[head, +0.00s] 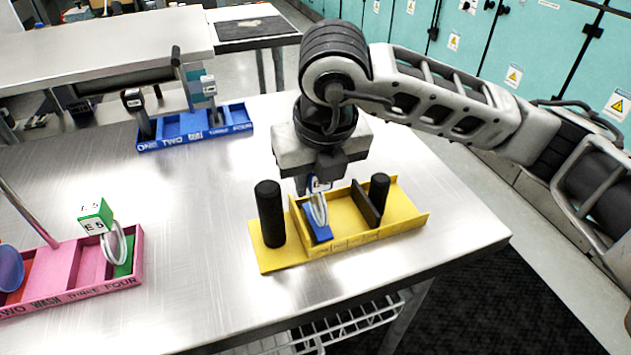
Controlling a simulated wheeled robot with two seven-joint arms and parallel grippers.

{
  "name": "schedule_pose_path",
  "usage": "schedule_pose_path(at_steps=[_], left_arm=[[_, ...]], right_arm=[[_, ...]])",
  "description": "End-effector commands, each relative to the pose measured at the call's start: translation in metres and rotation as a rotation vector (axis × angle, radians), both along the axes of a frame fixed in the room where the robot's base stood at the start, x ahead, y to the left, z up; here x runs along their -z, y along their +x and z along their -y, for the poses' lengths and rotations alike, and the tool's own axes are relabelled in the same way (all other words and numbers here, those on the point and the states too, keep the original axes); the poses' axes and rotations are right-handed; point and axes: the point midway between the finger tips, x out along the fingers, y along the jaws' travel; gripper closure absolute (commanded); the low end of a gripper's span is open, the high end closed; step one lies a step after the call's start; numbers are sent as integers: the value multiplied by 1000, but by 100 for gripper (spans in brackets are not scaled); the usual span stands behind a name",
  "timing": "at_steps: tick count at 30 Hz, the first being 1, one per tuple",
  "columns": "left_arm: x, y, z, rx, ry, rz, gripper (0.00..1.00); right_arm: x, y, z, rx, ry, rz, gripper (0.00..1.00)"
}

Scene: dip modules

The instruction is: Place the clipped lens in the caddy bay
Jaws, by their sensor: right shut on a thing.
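The yellow caddy (400,229) stands on the metal table in the head view, with its walls dividing it into bays. The clipped lens (318,233), a pale ring on a blue base, is upright at the caddy's left-middle bay. My right gripper (318,183) points down over the caddy and is shut on the top of the lens, around its small tag. The fingertips are partly hidden by the gripper body. I cannot tell whether the blue base touches the bay floor. My left gripper is not in view.
Black posts stand at the left end (270,215) and back right (379,188) of the yellow caddy, with a dark upright plate (366,204) between them. A pink caddy (120,283) with a green-based ring (117,243) is left. A blue caddy (190,137) is behind. Bare table lies between them.

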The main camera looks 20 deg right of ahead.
Motion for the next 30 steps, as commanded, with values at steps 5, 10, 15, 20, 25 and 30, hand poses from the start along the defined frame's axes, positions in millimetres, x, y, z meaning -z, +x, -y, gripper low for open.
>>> schedule_pose_path(at_steps=[5,10,15,20,25,30], left_arm=[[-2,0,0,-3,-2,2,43],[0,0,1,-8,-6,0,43],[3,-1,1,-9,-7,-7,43],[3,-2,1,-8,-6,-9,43],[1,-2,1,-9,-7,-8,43],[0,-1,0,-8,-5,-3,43]], right_arm=[[14,0,0,-1,1,1,96],[14,0,0,-1,1,1,96],[16,0,0,-1,1,1,56],[16,0,0,-1,1,0,51],[14,0,0,-1,1,0,51],[-1,-3,-1,-2,4,4,51]])
